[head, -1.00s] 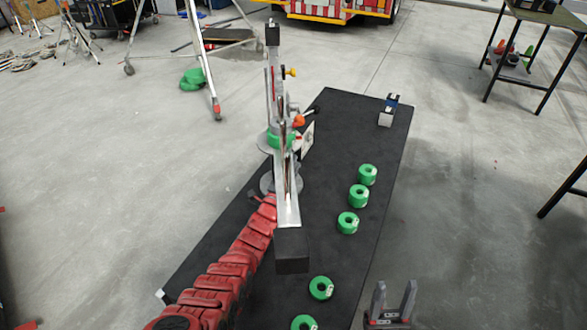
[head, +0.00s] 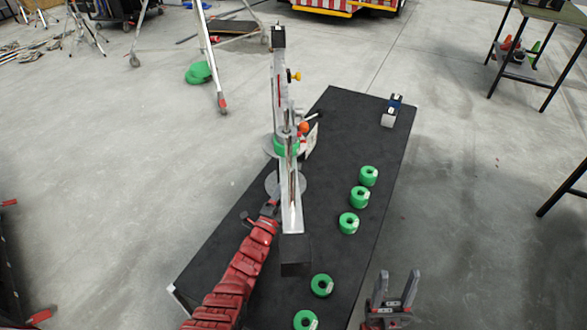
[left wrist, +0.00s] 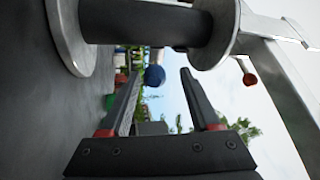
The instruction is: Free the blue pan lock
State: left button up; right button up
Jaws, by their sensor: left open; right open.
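A grey metal jib-like rig (head: 291,190) with round plates stands on a black platform (head: 345,115). A round blue knob (left wrist: 154,75), which looks like the blue pan lock, shows in the left wrist view beyond my left fingers. I cannot make it out in the head view. My left gripper (left wrist: 160,72) is open and empty, its fingertips framing the knob in the picture; the gap to it is hard to judge. In the head view my left gripper (head: 262,211) is beside the rig's lower round plate. My right gripper (head: 397,280) is open and empty, right of the platform.
The rig also carries a yellow knob (head: 295,76) and an orange knob (head: 303,128). Several green rings, one here (head: 349,223), lie along the platform's right side. A small blue and white item (head: 391,110) is at its far end. A dark cylinder (left wrist: 150,22) is close beside my left fingers.

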pick_arm(q)
jog(key=s+a, duration=0.1)
jog(key=s, duration=0.1)
jog(key=s+a+p, duration=0.1)
jog(key=s, duration=0.1)
jog(key=s+a+p, duration=0.1)
jog(key=s, duration=0.2)
jog(key=shift+s, duration=0.1)
jog(key=shift+s+a, duration=0.2)
jog(key=shift+s, duration=0.3)
